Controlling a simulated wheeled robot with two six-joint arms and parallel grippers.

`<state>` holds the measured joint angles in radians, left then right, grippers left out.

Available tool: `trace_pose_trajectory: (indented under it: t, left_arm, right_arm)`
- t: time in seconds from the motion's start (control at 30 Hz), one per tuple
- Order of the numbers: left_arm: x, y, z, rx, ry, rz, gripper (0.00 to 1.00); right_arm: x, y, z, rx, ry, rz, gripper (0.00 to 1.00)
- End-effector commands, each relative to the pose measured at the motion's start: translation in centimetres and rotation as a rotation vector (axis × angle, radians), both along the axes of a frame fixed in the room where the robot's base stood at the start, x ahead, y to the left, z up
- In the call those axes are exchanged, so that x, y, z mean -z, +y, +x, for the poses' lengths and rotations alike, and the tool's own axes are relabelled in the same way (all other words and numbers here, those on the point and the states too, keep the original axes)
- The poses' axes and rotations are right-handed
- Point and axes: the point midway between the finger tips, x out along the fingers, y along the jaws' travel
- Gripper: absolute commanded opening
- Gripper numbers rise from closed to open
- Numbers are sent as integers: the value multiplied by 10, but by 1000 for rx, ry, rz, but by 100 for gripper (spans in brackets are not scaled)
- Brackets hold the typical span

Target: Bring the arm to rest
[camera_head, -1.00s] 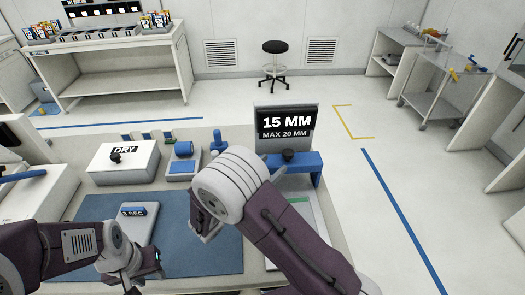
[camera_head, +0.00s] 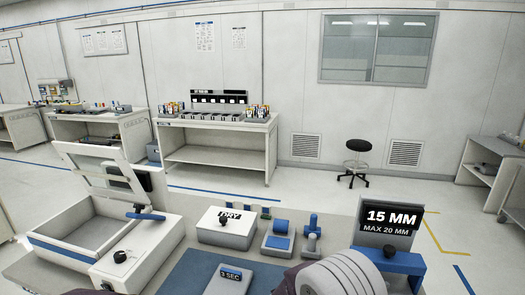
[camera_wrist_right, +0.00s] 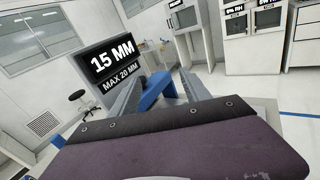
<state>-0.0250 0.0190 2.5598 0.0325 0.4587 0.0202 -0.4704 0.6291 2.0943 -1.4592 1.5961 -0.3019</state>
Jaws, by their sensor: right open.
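My right arm's pale rounded joint (camera_head: 345,275) shows at the bottom edge of the head view, in front of the blue bracket. The right gripper is out of that view. In the right wrist view my right gripper (camera_wrist_right: 163,78) has its two grey fingers spread apart. The blue bracket (camera_wrist_right: 157,90) and the 15 MM sign (camera_wrist_right: 113,60) show beyond the fingers. I see nothing held between them; whether they touch the bracket I cannot tell. My left gripper is outside both views.
On the bench stand the 15 MM sign (camera_head: 391,220), the blue bracket (camera_head: 398,262), a white DRY box (camera_head: 226,228), a 3 SEC block (camera_head: 229,280) on a blue mat (camera_head: 190,272), and an open-lidded machine (camera_head: 95,235). A stool (camera_head: 356,160) stands on clear floor behind.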

Motion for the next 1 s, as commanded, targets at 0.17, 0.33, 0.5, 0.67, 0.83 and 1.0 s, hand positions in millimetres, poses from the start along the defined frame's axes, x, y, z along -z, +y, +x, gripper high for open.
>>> trace_pose_trajectory:
  t: [0.17, 0.33, 0.5, 0.67, 0.83, 1.0]
  left_arm:
    - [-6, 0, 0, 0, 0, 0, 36]
    - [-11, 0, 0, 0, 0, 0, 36]
    - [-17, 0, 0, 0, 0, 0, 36]
    - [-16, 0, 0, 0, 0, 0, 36]
    - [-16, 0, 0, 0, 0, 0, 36]
    - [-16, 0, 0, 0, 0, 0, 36]
  right_arm:
    - [-11, -51, -49, 218, -34, 133, 55]
    - [18, -78, -132, 530, -110, 447, 55]
    - [89, -10, -208, 1003, -431, 1056, 55]
    - [123, 71, -186, 1296, -779, 1439, 55]
    - [124, 89, -152, 1369, -976, 1571, 55]
    - [124, 88, -151, 1370, -982, 1572, 55]
